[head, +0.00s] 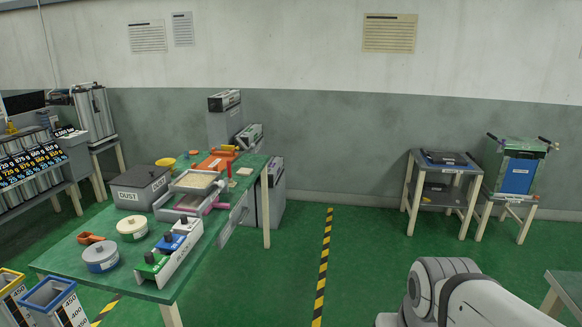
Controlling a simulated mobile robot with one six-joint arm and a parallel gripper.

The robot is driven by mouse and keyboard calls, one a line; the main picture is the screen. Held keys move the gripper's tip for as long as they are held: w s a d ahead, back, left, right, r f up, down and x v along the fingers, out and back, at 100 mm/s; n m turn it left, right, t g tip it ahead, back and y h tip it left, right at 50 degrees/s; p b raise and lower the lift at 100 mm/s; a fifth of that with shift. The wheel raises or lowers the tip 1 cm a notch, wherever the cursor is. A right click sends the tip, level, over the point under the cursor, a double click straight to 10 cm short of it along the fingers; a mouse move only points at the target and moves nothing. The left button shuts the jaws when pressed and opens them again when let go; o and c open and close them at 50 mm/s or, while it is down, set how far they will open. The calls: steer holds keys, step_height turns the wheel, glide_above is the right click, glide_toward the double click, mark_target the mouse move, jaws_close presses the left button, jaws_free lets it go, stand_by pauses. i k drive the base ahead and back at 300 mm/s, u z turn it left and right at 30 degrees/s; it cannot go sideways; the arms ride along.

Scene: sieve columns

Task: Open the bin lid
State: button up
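A dark grey box labelled DUST (128,194) stands on the green-topped table at the left, and it looks like the bin. Its flat grey top (141,175) looks shut, with a small knob or handle on it. My gripper is not in view. Only white links of my arm show at the lower right, well away from the box.
Open-topped bins (52,294) stand at the lower left. Small stands (442,180) line the back right. The middle floor is clear.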

mark_target(140, 176)
steer(key=u, duration=0.2)
steer(key=i, duration=1.65)
steer(key=u, duration=0.75)
steer(key=i, duration=1.55)
steer(key=u, duration=0.2)
